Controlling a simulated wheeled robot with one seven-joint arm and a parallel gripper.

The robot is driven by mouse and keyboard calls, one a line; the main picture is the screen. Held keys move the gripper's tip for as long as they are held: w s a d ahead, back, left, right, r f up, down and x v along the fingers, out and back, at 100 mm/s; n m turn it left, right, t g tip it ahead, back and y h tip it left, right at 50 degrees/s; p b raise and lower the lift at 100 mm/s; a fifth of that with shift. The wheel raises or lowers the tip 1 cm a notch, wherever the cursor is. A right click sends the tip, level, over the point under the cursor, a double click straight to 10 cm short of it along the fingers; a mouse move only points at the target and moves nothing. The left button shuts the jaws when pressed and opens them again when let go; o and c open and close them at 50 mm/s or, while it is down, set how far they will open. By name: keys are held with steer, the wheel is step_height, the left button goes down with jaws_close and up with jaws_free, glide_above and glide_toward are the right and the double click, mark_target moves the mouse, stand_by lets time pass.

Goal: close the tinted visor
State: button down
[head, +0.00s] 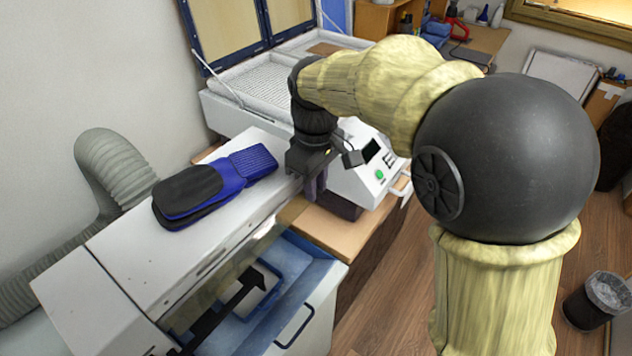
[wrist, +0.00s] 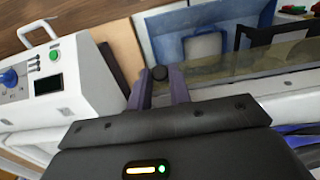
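The tinted visor (head: 228,275) is a long, see-through, brownish-yellow panel along the front edge of the white machine (head: 120,255). In the wrist view the visor (wrist: 255,65) runs from beside my fingers to the right edge. My gripper (head: 314,188) points down at the visor's far end in the head view. Its two purple fingers (wrist: 163,82) stand apart, with a gap showing; I cannot tell whether either touches the knob.
A control box (head: 375,170) with a green button is close right of my gripper.

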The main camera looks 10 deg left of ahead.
mark_target(319, 194)
steer(key=shift+d+f+y+b, duration=0.1)
steer(key=shift+f+y+b, duration=0.2)
steer(key=shift+b, duration=0.4)
steer(key=y+b, duration=0.1)
steer(key=b, duration=0.1)
steer(key=t+b, duration=0.1)
steer(key=b, duration=0.1)
steer(key=shift+d+f+y, duration=0.1)
steer(key=shift+f+y, duration=0.25)
steer(key=shift+y, duration=0.05)
steer(key=y+b, duration=0.1)
steer(key=b, duration=0.2)
steer(key=f+t+y+b, duration=0.1)
steer(key=b, duration=0.2)
steer(key=y+b, duration=0.1)
steer(key=b, duration=0.3)
steer(key=t+y+b, duration=0.1)
steer(key=y+b, duration=0.1)
steer(key=b, duration=0.2)
steer(key=shift+f, duration=0.35)
steer(key=y+b, duration=0.1)
steer(key=b, duration=0.2)
steer(key=shift+t, duration=0.3)
steer(key=shift+r+y+b, duration=0.15)
steer(key=shift+y+b, duration=0.15)
steer(key=shift+b, duration=0.75)
steer(key=c, duration=1.3)
jaws_free()
